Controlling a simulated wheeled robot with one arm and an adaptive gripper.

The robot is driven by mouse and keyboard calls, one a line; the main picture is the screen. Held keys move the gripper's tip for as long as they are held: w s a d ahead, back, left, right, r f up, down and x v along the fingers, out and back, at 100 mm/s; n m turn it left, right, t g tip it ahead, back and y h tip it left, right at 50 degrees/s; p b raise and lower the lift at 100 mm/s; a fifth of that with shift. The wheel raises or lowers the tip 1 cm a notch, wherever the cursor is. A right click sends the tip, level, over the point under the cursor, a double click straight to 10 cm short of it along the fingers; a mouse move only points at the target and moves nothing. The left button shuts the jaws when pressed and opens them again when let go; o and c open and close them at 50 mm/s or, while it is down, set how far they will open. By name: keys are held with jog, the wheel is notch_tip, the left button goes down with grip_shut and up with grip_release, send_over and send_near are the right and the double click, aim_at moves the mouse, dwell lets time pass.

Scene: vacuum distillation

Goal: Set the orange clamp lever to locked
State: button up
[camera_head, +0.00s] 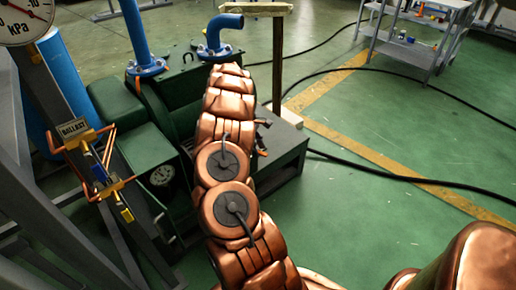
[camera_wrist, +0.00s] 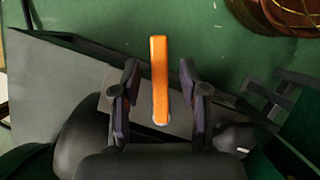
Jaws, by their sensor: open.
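The orange clamp lever (camera_wrist: 159,75) shows in the wrist view as a straight bar, pointing up the picture, with its lower end near a grey plate. My gripper (camera_wrist: 159,70) is open, with one dark finger on each side of the lever. A gap shows between the lever and each finger, so I see no contact. The lever's base is partly hidden behind the gripper body. In the head view my copper-coloured arm hides most of this spot. Only a small orange bit shows right of the arm, and I cannot tell whether it is the lever.
In the head view, a green pump (camera_head: 150,150) with blue pipes (camera_head: 133,35) stands left of my arm. A ballast valve (camera_head: 98,170) and grey frame bars are at the left. Black hoses (camera_head: 400,178) cross the floor at the right, near a grey cart (camera_head: 410,45).

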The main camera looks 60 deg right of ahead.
jog(key=shift+c, duration=0.2)
grip_shut()
dwell(0.6)
